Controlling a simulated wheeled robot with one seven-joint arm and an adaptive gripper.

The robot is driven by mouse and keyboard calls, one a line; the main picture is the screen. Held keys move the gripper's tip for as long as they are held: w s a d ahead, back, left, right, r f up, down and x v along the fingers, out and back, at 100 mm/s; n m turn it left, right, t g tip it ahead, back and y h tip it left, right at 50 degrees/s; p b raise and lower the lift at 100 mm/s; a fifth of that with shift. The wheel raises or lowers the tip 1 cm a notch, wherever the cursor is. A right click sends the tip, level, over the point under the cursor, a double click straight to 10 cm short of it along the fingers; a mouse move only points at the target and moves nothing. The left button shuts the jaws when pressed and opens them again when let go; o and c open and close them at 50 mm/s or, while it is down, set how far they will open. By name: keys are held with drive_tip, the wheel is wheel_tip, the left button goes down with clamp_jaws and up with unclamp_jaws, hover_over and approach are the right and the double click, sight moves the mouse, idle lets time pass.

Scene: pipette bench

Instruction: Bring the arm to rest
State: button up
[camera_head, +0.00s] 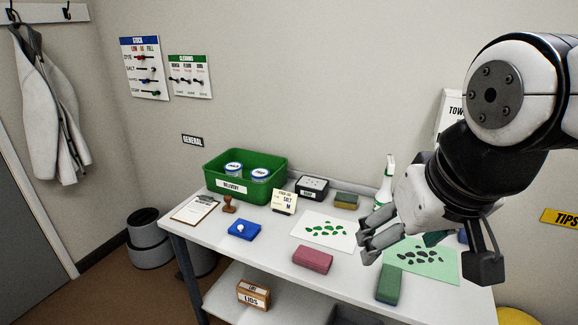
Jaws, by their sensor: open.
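My gripper (370,232) hangs in the air over the right half of the white bench (270,240), with its fingers pointing down and to the left. It is open, and I see nothing between the fingers. My arm comes in from the upper right and covers part of the bench's right side. A white sheet with green leaf-like shapes (326,231) lies just left of the fingers. A pale green sheet with dark shapes (424,261) lies to the right, partly behind the gripper.
A green bin (270,176) with two lidded jars stands at the back left. A spray bottle (386,180) stands behind the gripper. A pink block (312,260), a green block (388,285) and a blue pad (244,230) lie near the front. A box (253,296) sits on the lower shelf.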

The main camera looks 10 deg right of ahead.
drive_tip(key=shift+s+a+n, duration=0.15)
drive_tip(key=shift+s+a, duration=0.1)
drive_tip(key=shift+s, duration=0.35)
drive_tip(key=shift+s+a+n, duration=0.15)
drive_tip(key=shift+s+a, duration=0.05)
drive_tip(key=shift+s, duration=0.4)
drive_tip(key=shift+c, duration=0.5)
